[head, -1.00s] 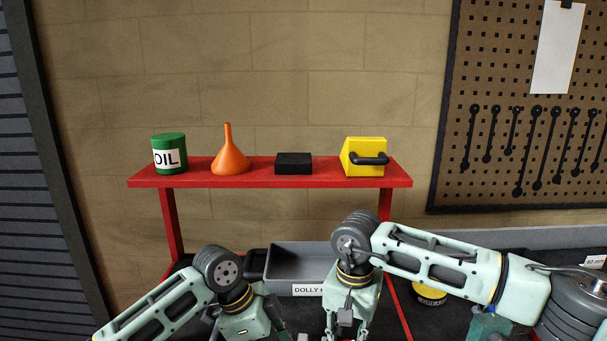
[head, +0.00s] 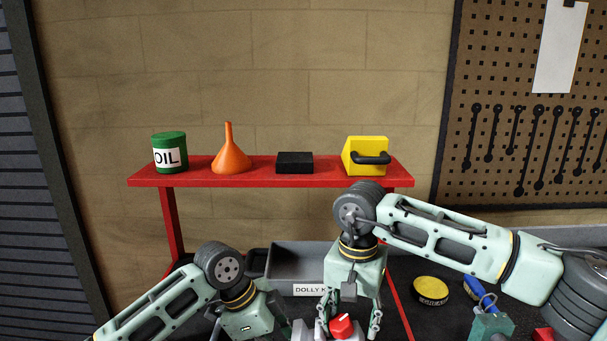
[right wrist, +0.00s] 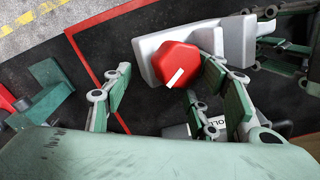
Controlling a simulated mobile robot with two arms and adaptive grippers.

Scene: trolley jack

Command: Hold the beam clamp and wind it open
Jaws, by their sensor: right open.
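The beam clamp shows in the right wrist view as a light grey body (right wrist: 150,42) with a red six-sided knob (right wrist: 180,62) bearing a white mark. In the head view its red knob (head: 341,326) is at the bottom edge, with the rest mostly cut off or hidden. My right gripper (head: 352,322) is open over the knob, pointing down. In the right wrist view its fingers are spread on either side of the knob; contact is unclear. My left gripper (head: 262,330) is left of the clamp, its fingertips cut off, so its hold is unclear.
A grey tray (head: 300,262) labelled DOLLY stands behind the grippers. A yellow-topped tin (head: 430,290) and a blue-handled tool (head: 478,292) lie to the right. A red shelf (head: 240,181) behind carries an oil can (head: 170,153), funnel (head: 231,155), black block (head: 294,163) and yellow block (head: 366,150).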

